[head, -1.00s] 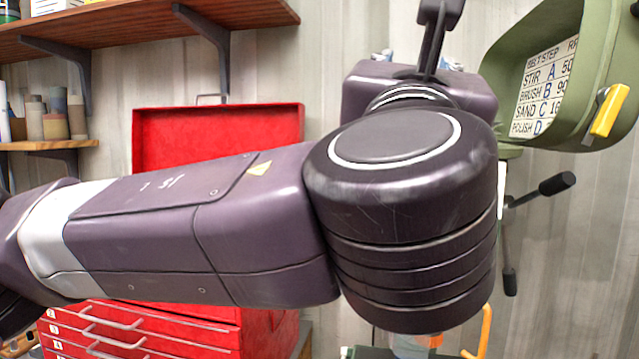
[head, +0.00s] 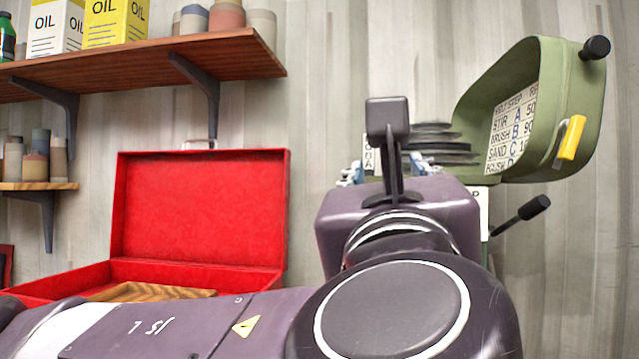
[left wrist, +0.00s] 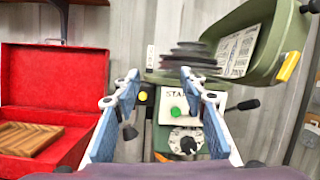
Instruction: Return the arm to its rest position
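My left arm (head: 395,308) comes in from the lower left of the head view and bends upward near the middle. Its dark wrist block hides most of my left gripper there; only bits of its blue-white fingers show on either side. In the left wrist view my left gripper (left wrist: 158,78) is open, its two blue-padded fingers apart with nothing between them. Beyond them stands a green machine (left wrist: 183,112) with a green button and a dial. My right gripper is in neither view.
An open red tool chest (head: 200,205) with a wooden piece (head: 150,292) inside stands left of my wrist. A wooden shelf (head: 140,58) holds oil cans. The machine's raised green lid (head: 570,105), a black-knobbed handle (head: 525,213) and stacked dark discs (head: 437,140) are beyond my wrist.

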